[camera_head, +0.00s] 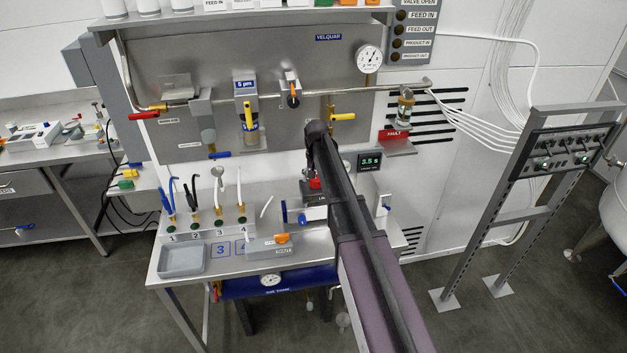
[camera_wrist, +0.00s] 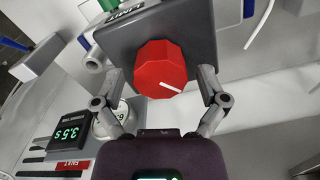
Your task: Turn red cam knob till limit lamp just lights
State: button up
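The red cam knob (camera_wrist: 162,68) is faceted, with a white pointer line toward its lower right in the wrist view. It sits on a dark grey box (camera_wrist: 198,30). A small red part of it shows beside my arm in the head view (camera_head: 315,183). My gripper (camera_wrist: 160,73) is open, with one finger on each side of the knob and visible gaps between. A label, partly cut off, is on the box. Beside it a green part (camera_wrist: 106,4), perhaps the limit lamp, is cut by the frame edge; I cannot tell whether it is lit.
A display (camera_head: 370,160) reads 3.5 s and also shows in the wrist view (camera_wrist: 71,131). A grey tray (camera_head: 181,260) and several numbered hoses are farther left. Pipes and valves line the panel above.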

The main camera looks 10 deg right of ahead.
jog(key=c, duration=0.8)
jog(key=shift+o, duration=0.2)
jog(key=shift+n, duration=1.1)
jog(key=o, duration=1.1)
jog(key=shift+o, duration=0.2)
